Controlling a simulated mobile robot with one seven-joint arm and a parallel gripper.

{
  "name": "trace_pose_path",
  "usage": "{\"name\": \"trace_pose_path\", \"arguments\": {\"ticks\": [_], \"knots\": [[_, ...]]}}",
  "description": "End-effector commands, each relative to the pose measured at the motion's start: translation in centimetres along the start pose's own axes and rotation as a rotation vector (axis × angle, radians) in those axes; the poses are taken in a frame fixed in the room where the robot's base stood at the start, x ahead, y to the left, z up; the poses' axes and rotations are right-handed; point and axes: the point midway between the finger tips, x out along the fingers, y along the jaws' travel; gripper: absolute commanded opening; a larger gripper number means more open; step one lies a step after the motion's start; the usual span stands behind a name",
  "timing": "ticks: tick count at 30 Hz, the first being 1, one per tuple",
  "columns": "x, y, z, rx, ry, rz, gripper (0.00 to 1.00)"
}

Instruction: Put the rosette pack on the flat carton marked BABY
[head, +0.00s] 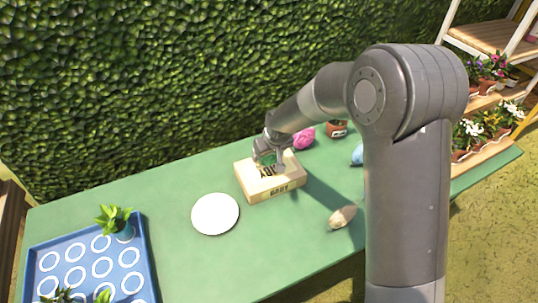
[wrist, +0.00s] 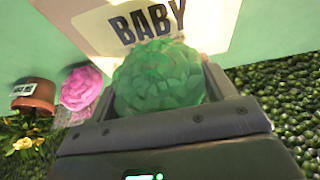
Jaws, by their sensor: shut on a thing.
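The flat carton marked BABY (head: 268,190) lies on the green table. Its printed top also shows in the wrist view (wrist: 200,38). My gripper (head: 270,157) is over the carton's far left part. In the wrist view my gripper (wrist: 165,110) is shut on a round, green, petalled thing, which looks like the rosette pack (wrist: 160,77). The green thing is just over or on the carton top, beside the BABY label. I cannot tell whether it touches the carton. Its lower side is hidden.
A white plate (head: 215,214) lies left of the carton. A blue tray (head: 140,262) with white rings holds plants at the left. A pink thing (head: 303,139), a terracotta pot (head: 337,129), a blue thing (head: 357,154) and a tan thing (head: 342,216) are to the right. A hedge stands behind.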

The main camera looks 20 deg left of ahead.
Motion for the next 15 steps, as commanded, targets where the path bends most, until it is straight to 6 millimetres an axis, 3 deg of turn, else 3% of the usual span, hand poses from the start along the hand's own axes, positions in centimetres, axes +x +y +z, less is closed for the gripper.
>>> {"name": "trace_pose_path", "arguments": {"ticks": [3, 13, 14, 15], "knots": [[1.15, -0.02, 0.50, -0.001, -0.001, 0.000, 0.54], [1.38, 0.00, 0.59, 0.000, 0.000, 0.000, 0.54], [1.36, 0.00, 0.57, 0.000, 0.000, 0.000, 0.77], [1.34, 0.01, 0.56, 0.000, 0.001, 0.000, 0.81]]}}
